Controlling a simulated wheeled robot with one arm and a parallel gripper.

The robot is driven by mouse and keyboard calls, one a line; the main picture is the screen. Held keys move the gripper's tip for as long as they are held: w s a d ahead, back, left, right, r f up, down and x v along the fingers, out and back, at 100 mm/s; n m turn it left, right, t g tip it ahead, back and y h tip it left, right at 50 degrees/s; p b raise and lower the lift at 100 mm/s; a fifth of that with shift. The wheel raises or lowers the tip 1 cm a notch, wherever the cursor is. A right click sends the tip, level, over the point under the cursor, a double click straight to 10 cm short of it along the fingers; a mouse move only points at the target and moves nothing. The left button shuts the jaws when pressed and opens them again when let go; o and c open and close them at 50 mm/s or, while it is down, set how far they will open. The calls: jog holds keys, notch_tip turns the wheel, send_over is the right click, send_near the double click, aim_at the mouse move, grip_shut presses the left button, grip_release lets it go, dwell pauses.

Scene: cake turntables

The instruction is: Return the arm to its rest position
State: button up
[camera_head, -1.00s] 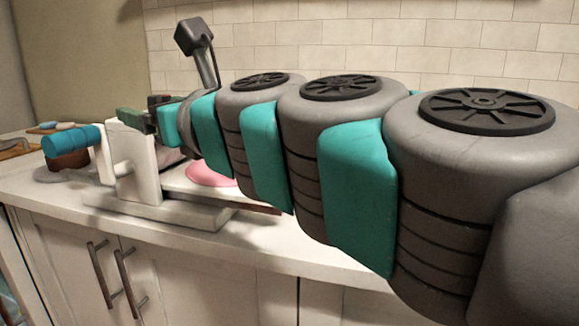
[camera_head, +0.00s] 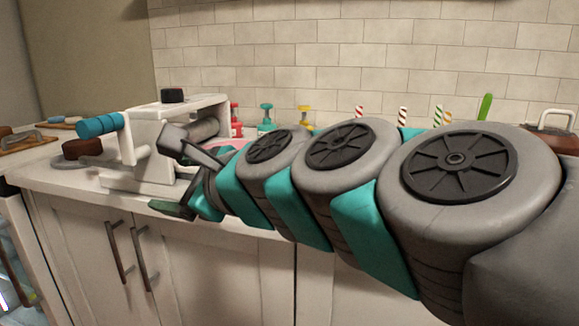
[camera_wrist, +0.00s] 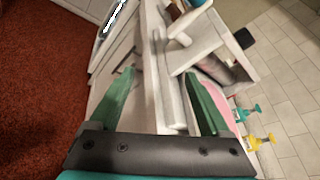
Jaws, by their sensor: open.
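My arm reaches from the right across the head view toward the counter. My gripper (camera_head: 168,209) is at the arm's far end, low beside the counter's front edge. In the wrist view its two green fingers stand wide apart, so my gripper (camera_wrist: 159,74) is open, with nothing held between them. Behind the fingers lie the counter edge and part of a white machine (camera_wrist: 195,50). The white machine (camera_head: 150,145) with a teal crank handle (camera_head: 99,125) stands on the counter just behind my gripper. In the head view my arm hides much of the counter to the right.
Teal (camera_head: 266,118) and yellow (camera_head: 304,117) pump bottles and striped sticks (camera_head: 402,116) stand along the back wall. A brown round cake (camera_head: 83,148) is left of the machine. White cabinets (camera_head: 190,260) front the counter. A red floor (camera_wrist: 45,90) shows in the wrist view.

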jog(key=s+d+f+n+g+h, duration=0.35)
jog(key=d+f+n, duration=0.35)
jog(key=f, duration=0.5)
jog(key=s+d+f+n+g+h, duration=0.35)
jog(key=d+f, duration=0.45)
jog(key=f, duration=0.5)
jog(key=s+d+f+n+g+h, duration=0.2)
jog(key=s+d+f+n, duration=0.1)
jog(key=s+d, duration=0.4)
jog(key=s+d+f+n+g+h, duration=0.2)
jog(key=s+d+f+n, duration=0.2)
jog(key=d, duration=0.5)
jog(key=s+f, duration=0.1)
jog(key=s, duration=0.1)
jog(key=shift+s+f+h, duration=0.3)
jog(key=shift+s+f, duration=0.05)
jog(key=shift+n, duration=0.25)
